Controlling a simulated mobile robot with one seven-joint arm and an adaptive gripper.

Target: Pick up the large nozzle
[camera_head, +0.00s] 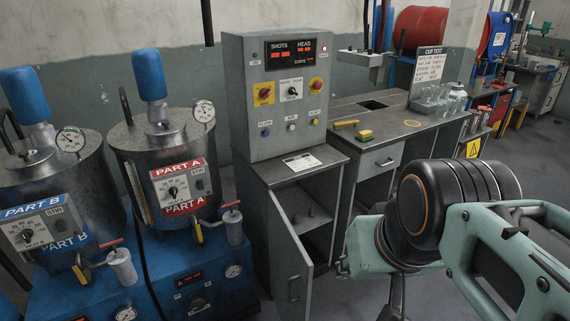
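I cannot pick out the large nozzle with certainty. A few small dark pieces (312,212) stand on the shelf inside the grey cabinet (270,172), whose door (292,262) hangs open. They are too small and shaded to name. My mint-green and black arm fills the lower right and hides the floor behind it. A dark narrow part shows below the arm at the bottom edge; I cannot tell whether it belongs to my gripper. No fingertips can be made out, and nothing held is visible.
Two tank units, PART A (180,190) and PART B (45,225), stand left. The open door juts forward.

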